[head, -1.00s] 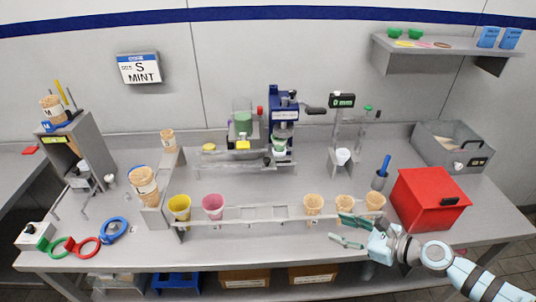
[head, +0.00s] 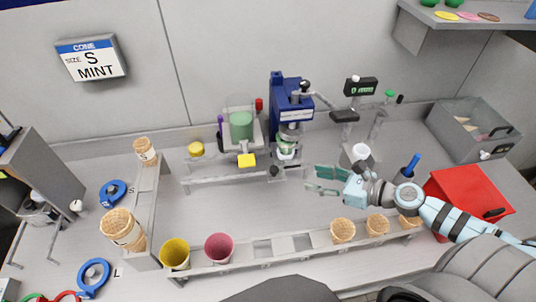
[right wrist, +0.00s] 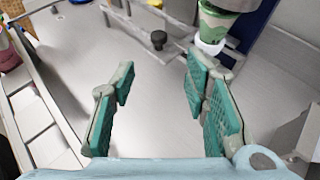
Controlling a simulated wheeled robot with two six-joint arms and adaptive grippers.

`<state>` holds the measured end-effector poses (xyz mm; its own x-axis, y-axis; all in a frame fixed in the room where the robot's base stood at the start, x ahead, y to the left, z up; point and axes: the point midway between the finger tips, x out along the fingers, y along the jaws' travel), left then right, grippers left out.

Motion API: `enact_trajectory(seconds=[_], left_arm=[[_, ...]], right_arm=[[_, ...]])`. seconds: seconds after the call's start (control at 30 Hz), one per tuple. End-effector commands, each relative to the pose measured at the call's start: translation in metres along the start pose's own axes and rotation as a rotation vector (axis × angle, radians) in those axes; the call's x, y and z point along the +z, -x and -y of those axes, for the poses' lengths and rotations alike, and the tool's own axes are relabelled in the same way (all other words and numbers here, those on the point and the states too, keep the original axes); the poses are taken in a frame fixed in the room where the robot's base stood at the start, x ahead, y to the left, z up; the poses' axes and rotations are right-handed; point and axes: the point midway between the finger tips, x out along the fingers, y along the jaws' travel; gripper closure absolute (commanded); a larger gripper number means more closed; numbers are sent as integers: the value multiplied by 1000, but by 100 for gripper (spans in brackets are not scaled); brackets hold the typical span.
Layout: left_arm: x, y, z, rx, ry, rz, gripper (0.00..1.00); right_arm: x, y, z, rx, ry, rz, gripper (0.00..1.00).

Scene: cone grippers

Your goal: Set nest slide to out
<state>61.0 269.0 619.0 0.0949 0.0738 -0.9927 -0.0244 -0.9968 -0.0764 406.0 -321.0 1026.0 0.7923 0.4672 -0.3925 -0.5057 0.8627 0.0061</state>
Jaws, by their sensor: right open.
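The blue press (head: 290,100) stands at the back middle of the bench. Under it is a pale nest (head: 286,154) holding a green-and-cream cup; the white nest ring (right wrist: 210,46) and the cup (right wrist: 218,22) show at the top of the right wrist view. A black knob (head: 274,170) sits in front of the press; it also shows in the right wrist view (right wrist: 158,40). I cannot tell for sure how far out the slide is. My right gripper (head: 318,180) is open and empty, to the right of the knob and apart from it. My left gripper is out of view.
A front rack (head: 275,262) holds yellow and pink cups and several wafer cones. A yellow-tabbed hopper (head: 241,126) stands left of the press. A white cup stand (head: 360,152) and red box (head: 468,190) are at right. The bench between press and rack is clear.

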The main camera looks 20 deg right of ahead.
Motion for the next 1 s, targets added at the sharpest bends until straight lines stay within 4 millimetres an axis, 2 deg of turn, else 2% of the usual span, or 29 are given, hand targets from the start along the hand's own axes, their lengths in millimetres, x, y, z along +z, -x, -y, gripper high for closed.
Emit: enact_trajectory(seconds=[0.27,0.37,0.5,0.7,0.8,1.0], left_arm=[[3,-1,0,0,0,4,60],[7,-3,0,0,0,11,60],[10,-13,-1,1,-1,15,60],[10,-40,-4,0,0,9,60],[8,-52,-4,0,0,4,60],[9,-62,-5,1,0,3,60]], right_arm=[[1,-10,0,2,1,9,58],[1,-25,0,2,1,9,58],[0,-59,-1,1,-3,10,58],[-5,-108,0,1,-1,7,58],[-5,-127,-1,1,-1,4,58],[-2,-144,0,1,0,1,58]])
